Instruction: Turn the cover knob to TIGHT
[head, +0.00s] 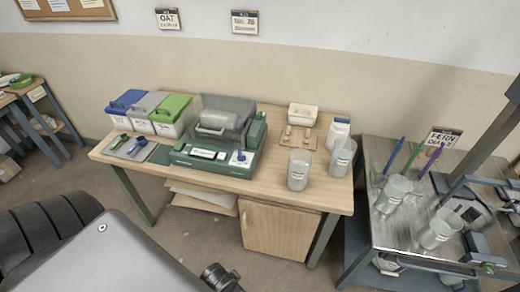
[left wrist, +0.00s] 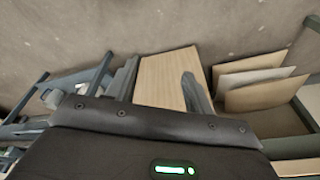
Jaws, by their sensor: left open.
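A green machine (head: 205,160) stands on the wooden table, with a clear grey cover (head: 228,108) over a pale cylinder. A small dark blue knob (head: 241,156) sits on a white plate at the machine's front right. It is probably the cover knob, but its marks and setting are too small to read. My left gripper (left wrist: 160,84) shows in the left wrist view with its two fingers apart and nothing between them. It points at the lower part of the furniture and the floor, away from the knob. My right gripper is in neither view.
Blue, grey and green-lidded bins (head: 150,114) stand left of the machine, behind a grey mat (head: 133,148) with small tools. A metal side table (head: 397,230) with more buckets stands further right.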

